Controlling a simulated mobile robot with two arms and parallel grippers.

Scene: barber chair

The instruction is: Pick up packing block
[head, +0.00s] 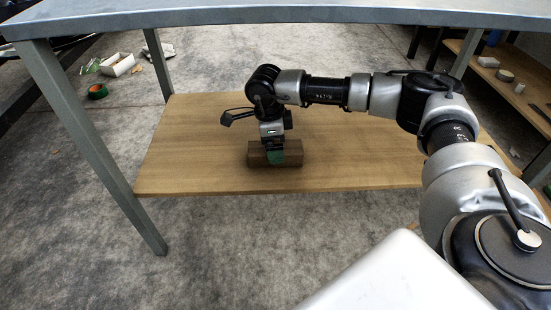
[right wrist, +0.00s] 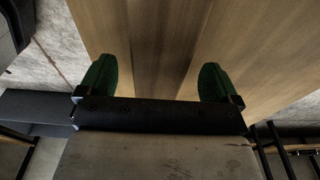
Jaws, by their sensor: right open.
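The packing block (head: 291,156) is a dark brown, oblong block lying on the lower wooden shelf. In the head view my right gripper (head: 274,157) points down at it, and a green fingertip shows in front of its near face. The far finger is hidden there. In the right wrist view the two green fingers of my right gripper (right wrist: 158,80) stand wide apart, with wood-coloured surface between them. My left gripper is not in view.
The wooden shelf (head: 200,150) is otherwise clear around the block. A grey tabletop (head: 270,14) runs above it, with metal legs (head: 90,140) at the left.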

